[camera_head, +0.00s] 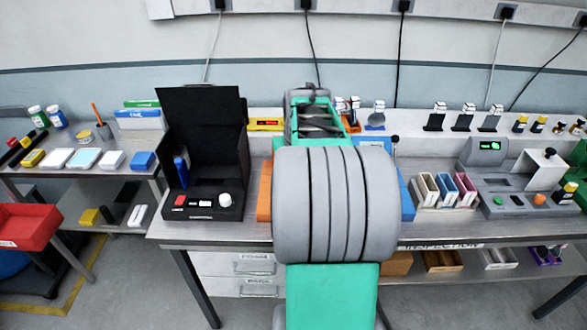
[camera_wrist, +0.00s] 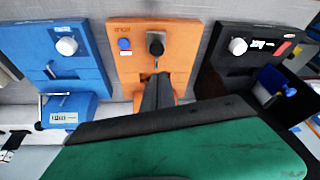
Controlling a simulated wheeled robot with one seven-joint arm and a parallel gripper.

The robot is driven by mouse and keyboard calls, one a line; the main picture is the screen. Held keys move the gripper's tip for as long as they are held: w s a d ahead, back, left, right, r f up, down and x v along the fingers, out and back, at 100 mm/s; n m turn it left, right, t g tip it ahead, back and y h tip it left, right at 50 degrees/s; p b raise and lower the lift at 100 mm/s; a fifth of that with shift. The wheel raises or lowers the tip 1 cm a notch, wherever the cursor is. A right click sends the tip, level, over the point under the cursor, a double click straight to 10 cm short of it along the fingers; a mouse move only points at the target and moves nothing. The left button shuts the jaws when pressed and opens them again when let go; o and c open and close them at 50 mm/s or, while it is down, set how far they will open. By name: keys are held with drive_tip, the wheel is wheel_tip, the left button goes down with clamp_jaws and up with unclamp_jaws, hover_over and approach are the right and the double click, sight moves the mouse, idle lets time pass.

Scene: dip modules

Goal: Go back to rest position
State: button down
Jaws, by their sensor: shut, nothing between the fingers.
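My arm fills the middle of the head view and hides my gripper there. In the wrist view my gripper (camera_wrist: 157,78) is shut and empty, its dark fingers pointing at the orange module (camera_wrist: 185,40). That module has a blue button and a black knob; the fingertips are just below the knob in the picture, and I cannot tell whether they touch. In the head view only edges of the orange module (camera_head: 264,192) show beside my arm.
A blue module (camera_wrist: 75,70) and a black module (camera_wrist: 225,65) flank the orange one. The black module's tall panel (camera_head: 200,110) stands left of my arm. Coloured holders (camera_head: 443,190) and a grey device (camera_head: 520,190) are right. A red bin (camera_head: 28,228) is far left.

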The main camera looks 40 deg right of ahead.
drive_tip(key=s+a+f+m+g+y, duration=0.1)
drive_tip(key=s+a+f+m+g, duration=0.1)
drive_tip(key=s+a+f, duration=0.6)
drive_tip(key=a+r+n+t, duration=0.1)
drive_tip(key=a+r+n, duration=0.1)
drive_tip(key=a, duration=0.5)
drive_tip(key=a+r+n+t, duration=0.1)
drive_tip(key=a+r+n, duration=0.2)
drive_tip(key=a, duration=0.5)
drive_tip(key=a+r+n+t+y, duration=0.1)
drive_tip(key=a+r+n, duration=0.1)
drive_tip(key=a+r, duration=0.3)
drive_tip(key=shift+s+a+n, duration=0.3)
drive_tip(key=shift+s+a, duration=0.1)
drive_tip(key=shift+a, duration=1.25)
